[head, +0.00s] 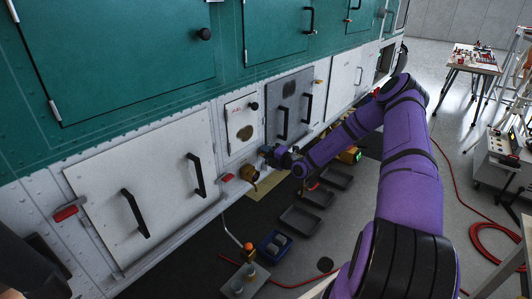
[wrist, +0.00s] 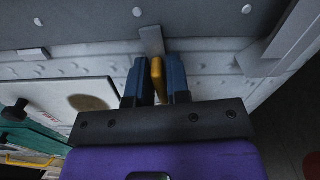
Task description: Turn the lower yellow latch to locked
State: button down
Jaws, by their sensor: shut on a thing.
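In the wrist view my gripper (wrist: 157,66) has its two blue fingers shut on a narrow yellow latch (wrist: 157,77). A grey metal tab (wrist: 151,40) shows just past the fingertips. In the head view my gripper (head: 266,151) is against the lower edge of the white hull, below a small white panel (head: 241,123). The held latch is mostly hidden there by the fingers. Another small yellow latch (head: 318,82) shows higher up, right of the grey panel. I cannot read a lock mark.
A dark yellow fitting (head: 250,174) and a red fitting (head: 228,177) are close left of my gripper. Black handles (head: 195,174) stick out from the hull panels. Dark trays (head: 300,219) and a blue bin (head: 274,245) lie on the floor below. Red hose (head: 480,240) lies right.

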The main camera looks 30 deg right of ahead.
jog(key=shift+f+m, duration=0.15)
jog(key=shift+m, duration=0.55)
jog(key=shift+s, duration=0.1)
jog(key=c, duration=1.2)
grip_release()
jog(key=v, duration=1)
jog(key=shift+s, duration=0.35)
jog(key=shift+d, duration=0.15)
